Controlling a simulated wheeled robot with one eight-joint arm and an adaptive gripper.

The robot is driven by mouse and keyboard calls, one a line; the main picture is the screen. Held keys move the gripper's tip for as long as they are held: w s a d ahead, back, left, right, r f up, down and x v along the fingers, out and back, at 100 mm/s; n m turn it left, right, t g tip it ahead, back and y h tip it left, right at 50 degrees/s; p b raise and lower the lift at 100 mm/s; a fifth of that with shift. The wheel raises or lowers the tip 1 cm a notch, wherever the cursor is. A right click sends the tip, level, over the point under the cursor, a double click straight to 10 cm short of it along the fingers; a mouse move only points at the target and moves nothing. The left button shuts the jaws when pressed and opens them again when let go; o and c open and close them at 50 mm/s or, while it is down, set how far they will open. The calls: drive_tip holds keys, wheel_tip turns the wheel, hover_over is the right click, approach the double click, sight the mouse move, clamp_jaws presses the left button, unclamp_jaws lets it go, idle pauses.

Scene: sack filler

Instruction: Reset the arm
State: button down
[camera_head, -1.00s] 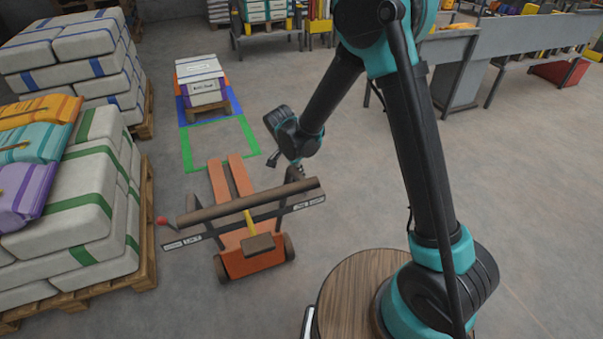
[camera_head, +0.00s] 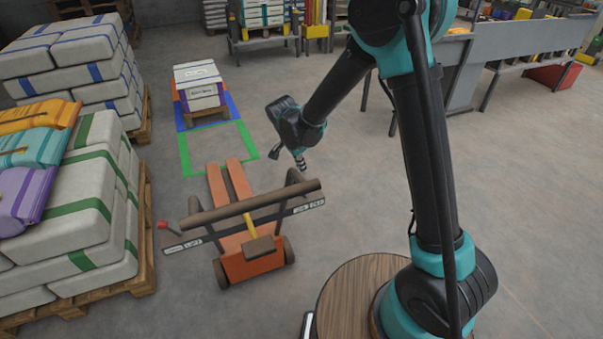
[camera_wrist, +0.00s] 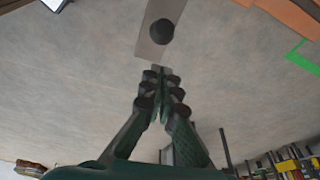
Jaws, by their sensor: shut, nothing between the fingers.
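My gripper (camera_head: 301,164) hangs from my bent arm above the floor, behind the right end of the pallet truck's handle bar in the head view. In the wrist view my gripper (camera_wrist: 159,72) has its dark green fingers brought together at the tips, with nothing between them. The orange pallet truck (camera_head: 252,263) stands left of my arm. It has a brown handle bar (camera_head: 250,203), a labelled plate below it and a red-tipped lever (camera_head: 163,225) at its left end. The gripper appears apart from the truck.
Pallets of white sacks (camera_head: 75,225) line the left side, with coloured sacks on top. A green floor outline (camera_head: 184,160) lies beyond the truck's forks. A grey conveyor (camera_head: 462,75) stands at the right. Floor between is clear.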

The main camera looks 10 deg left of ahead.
drive_tip(key=s+a+r, duration=0.3)
drive_tip(key=a+r, duration=0.1)
drive_tip(key=r, duration=0.1)
drive_tip(key=d+r+n+y, duration=0.1)
drive_tip(key=d+r+n, duration=0.1)
drive_tip(key=d, duration=0.8)
drive_tip(key=d+r+n, duration=0.2)
drive_tip(key=d, duration=0.8)
drive_tip(key=s+d+f+n+t, duration=0.1)
drive_tip(key=s+d+n, duration=0.1)
drive_tip(key=s+d, duration=0.4)
drive_tip(key=s+d+f+n+t+y, duration=0.1)
drive_tip(key=s+d+f+n, duration=0.1)
drive_tip(key=s+d, duration=0.5)
drive_tip(key=d+n, duration=0.1)
drive_tip(key=d, duration=0.4)
drive_tip(key=shift+s+d+n, duration=0.15)
drive_tip(key=shift+s+n, duration=0.15)
